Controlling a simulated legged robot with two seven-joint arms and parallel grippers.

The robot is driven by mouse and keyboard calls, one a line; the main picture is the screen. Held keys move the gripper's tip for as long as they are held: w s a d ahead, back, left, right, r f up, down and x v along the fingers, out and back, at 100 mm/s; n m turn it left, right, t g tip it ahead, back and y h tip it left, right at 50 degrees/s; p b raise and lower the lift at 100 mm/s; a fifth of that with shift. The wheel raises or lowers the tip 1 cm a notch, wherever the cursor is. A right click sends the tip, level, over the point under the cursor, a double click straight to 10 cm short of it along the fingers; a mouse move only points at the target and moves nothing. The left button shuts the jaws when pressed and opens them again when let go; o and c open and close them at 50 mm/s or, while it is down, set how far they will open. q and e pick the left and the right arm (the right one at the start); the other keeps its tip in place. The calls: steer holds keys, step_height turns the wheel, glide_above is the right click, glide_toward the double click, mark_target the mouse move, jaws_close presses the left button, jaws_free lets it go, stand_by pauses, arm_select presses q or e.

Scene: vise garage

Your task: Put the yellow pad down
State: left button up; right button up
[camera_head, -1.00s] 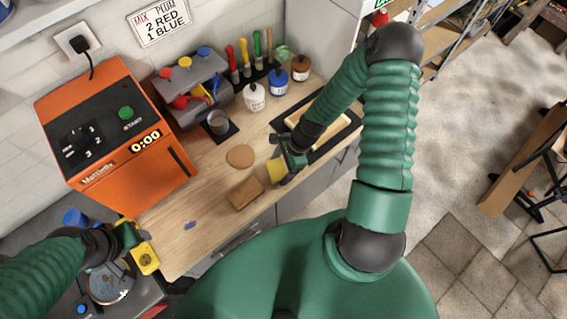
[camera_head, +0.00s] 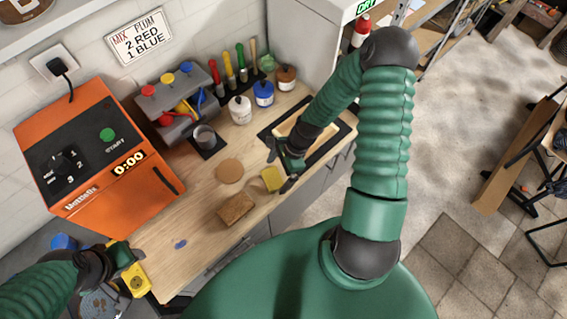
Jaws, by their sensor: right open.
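The yellow pad (camera_head: 272,178) is on the wooden worktop near its front edge, right of a brown block. My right gripper (camera_head: 281,166) is open beside the pad, with its fingers at the pad's upper and right sides. The pad shows clear of the fingers on its left; whether they still touch it is hard to tell. My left gripper (camera_head: 127,262) is at the lower left, next to a yellow part with a dark round spot (camera_head: 136,282). Its fingers are too unclear to judge.
The brown block (camera_head: 236,208) and a round brown disc (camera_head: 229,171) lie close left of the pad. A dark-rimmed tray (camera_head: 344,135) lies behind my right gripper. Paint jars (camera_head: 263,94) stand at the back. An orange machine (camera_head: 95,160) stands left. Bare worktop (camera_head: 195,205) lies between.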

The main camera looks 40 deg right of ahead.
steer(key=v, duration=1)
step_height(320, 180, up, 4)
steer(key=n+h, duration=0.3)
steer(key=n, duration=0.8)
glide_above(281, 183)
steer(key=s+a+r+n+t+h, duration=0.15)
steer(key=a+r+n, duration=0.4)
steer(key=n, duration=0.55)
arm_select(q)
steer(key=s+b+x, duration=0.1)
steer(key=b+x, duration=0.6)
steer(key=shift+s, duration=0.45)
arm_select(e)
step_height(281, 183, down, 7)
steer(key=shift+w, duration=0.15)
arm_select(q)
steer(key=shift+d+f, duration=0.15)
steer(key=shift+d, duration=0.1)
arm_select(e)
steer(key=shift+d, duration=0.2)
arm_select(q)
steer(key=shift+a, duration=0.15)
arm_select(e)
steer(key=shift+o, duration=0.2)
steer(key=shift+a, duration=0.15)
